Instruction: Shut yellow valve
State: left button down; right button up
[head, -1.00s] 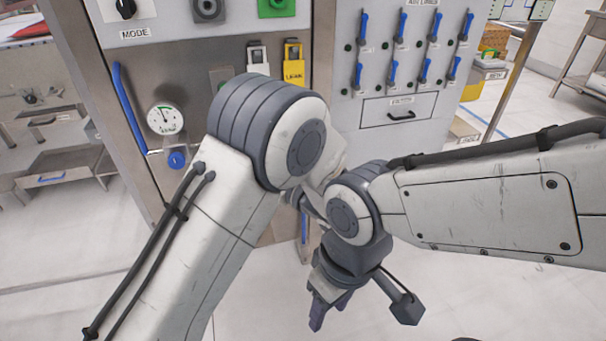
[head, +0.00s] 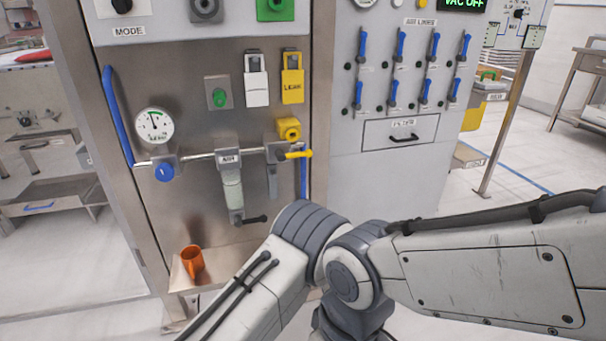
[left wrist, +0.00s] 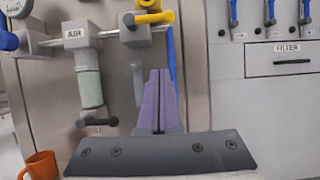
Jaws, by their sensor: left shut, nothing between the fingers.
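The yellow valve lever (head: 298,154) sits at the right end of a horizontal pipe on the steel panel. It points right, roughly in line with the pipe. It also shows at the top of the left wrist view (left wrist: 152,18). A yellow fitting (head: 288,128) is just above it. My left gripper (left wrist: 158,75) is shut and empty, with its fingers below the valve in the left wrist view and apparently apart from it. In the head view my left arm hides that gripper.
An orange mug (head: 192,262) stands on a low shelf. Blue levers (head: 400,46) are at right.

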aim_at(294, 154)
pick_arm(q)
jog(key=w+a+r+p, duration=0.2)
jog(key=w+r+p, duration=0.1)
jog(key=w+r, duration=0.5)
jog(key=shift+r+p, duration=0.15)
jog(key=shift+p, duration=0.25)
